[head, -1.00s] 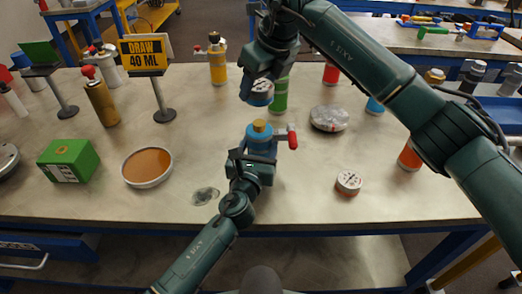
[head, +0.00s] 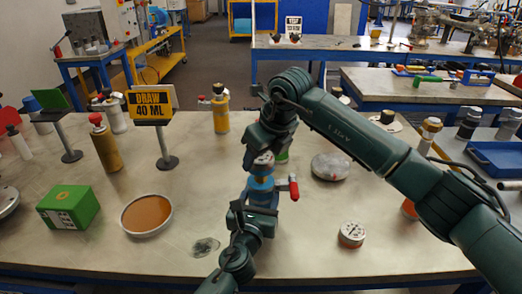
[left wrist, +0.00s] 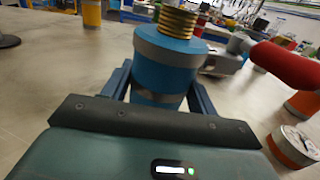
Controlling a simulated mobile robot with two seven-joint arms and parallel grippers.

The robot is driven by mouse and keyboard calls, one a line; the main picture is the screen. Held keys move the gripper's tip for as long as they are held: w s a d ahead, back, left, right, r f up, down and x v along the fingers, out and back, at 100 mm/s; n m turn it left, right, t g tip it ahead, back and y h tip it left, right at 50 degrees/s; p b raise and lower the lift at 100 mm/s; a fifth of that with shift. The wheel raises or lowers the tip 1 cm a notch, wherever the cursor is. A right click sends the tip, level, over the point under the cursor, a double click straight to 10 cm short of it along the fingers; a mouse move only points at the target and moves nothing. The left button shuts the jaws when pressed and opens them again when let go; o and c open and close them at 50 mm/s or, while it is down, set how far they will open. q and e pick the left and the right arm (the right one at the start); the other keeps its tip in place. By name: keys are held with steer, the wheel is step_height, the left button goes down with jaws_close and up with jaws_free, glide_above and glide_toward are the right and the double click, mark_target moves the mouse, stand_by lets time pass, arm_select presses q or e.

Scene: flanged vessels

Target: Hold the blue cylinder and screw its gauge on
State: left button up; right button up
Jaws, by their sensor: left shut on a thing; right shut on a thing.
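The blue cylinder (head: 262,184) stands upright over the table, with a red-handled valve (head: 294,188) at its right side. My left gripper (head: 256,205) is shut around it. In the left wrist view the cylinder (left wrist: 165,72) sits between the fingers, and its brass threaded neck (left wrist: 178,21) rises to the top edge. My right gripper (head: 262,152) is shut on a gauge (head: 263,160) with a pale face, directly above the cylinder. The gauge hides the neck in the head view. I cannot tell whether gauge and thread touch.
Another gauge (head: 351,234) with an orange body lies on the table at right. A grey round dish (head: 331,167), a brown-filled dish (head: 146,214) and a green box (head: 68,206) stand around. A "DRAW 40 ML" sign (head: 151,105) stands behind left.

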stand_by(0.5)
steer(key=shift+f, duration=0.9)
steer(key=shift+f, duration=0.5)
arm_select(q)
jaws_close()
arm_select(e)
steer(key=m+h, duration=0.1)
steer(key=m, duration=0.2)
steer(key=m+t+h, duration=0.1)
steer(key=m, duration=0.2)
steer(key=m+h, duration=0.1)
steer(key=m, duration=0.2)
steer(key=m+h, duration=0.2)
steer(key=m, duration=0.4)
steer(key=m+g+h, duration=0.1)
steer(key=m, duration=0.2)
steer(key=shift+m+g+h, duration=0.3)
steer(key=m+g, duration=0.1)
steer(key=m, duration=0.3)
steer(key=shift+d+h, duration=0.1)
steer(key=shift+h, duration=0.3)
